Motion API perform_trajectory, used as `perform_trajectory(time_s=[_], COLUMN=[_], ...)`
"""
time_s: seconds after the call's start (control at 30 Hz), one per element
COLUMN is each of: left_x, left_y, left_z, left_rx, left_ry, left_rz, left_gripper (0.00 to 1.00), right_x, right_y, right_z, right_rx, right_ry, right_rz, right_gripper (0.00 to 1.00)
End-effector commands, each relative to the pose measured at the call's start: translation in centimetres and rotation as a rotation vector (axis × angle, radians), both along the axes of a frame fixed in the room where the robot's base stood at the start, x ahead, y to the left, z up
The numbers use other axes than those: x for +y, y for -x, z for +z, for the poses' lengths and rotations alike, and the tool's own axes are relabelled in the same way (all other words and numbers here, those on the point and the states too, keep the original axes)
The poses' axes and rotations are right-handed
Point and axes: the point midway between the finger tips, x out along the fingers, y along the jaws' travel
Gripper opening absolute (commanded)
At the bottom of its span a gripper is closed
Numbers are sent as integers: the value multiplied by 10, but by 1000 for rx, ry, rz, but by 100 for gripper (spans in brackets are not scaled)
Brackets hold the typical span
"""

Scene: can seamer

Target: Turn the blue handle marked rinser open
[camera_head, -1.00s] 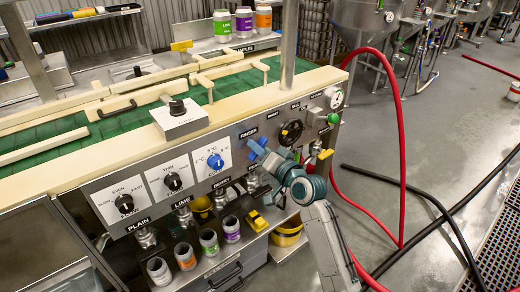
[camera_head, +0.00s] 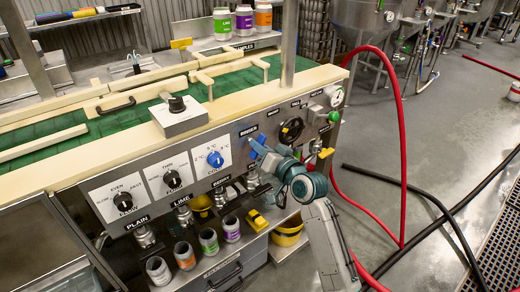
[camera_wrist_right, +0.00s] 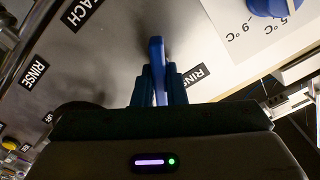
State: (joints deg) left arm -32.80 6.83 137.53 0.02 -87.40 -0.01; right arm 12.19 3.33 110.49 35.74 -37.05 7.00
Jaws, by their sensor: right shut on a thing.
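The blue handle (camera_head: 261,139) is on the machine's sloping front panel, right of the blue-knob dial. My right gripper (camera_head: 257,152) reaches it from the lower right and partly covers it. In the right wrist view the blue handle (camera_wrist_right: 156,55) stands between the two dark fingers (camera_wrist_right: 159,88) of my right gripper, which is shut on it. My left gripper is not in view.
A round black handwheel (camera_head: 291,130) and a yellow handle (camera_head: 325,153) are close right of my gripper. The blue-knob dial (camera_head: 215,159) is to its left. Several cans stand on the lower shelf, with a yellow bowl (camera_head: 288,234) nearby. A red hose (camera_head: 400,150) hangs at right.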

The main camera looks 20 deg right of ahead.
Motion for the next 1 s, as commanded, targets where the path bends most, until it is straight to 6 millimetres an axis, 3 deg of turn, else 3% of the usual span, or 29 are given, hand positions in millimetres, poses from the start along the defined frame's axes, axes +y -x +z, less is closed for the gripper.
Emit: perform_trajectory(time_s=[0.13, 0.6, 1.0], left_x=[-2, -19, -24], left_y=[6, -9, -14], left_z=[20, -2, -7], left_rx=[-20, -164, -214], left_ry=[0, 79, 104], left_rz=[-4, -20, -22], left_gripper=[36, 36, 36], right_x=[0, 1, 2], right_y=[0, 0, 1], right_z=[-2, -1, 0], right_rx=[-44, -164, -202], right_ry=[119, 449, 558], right_rz=[1, 0, 0], right_gripper=[0, 0, 0])
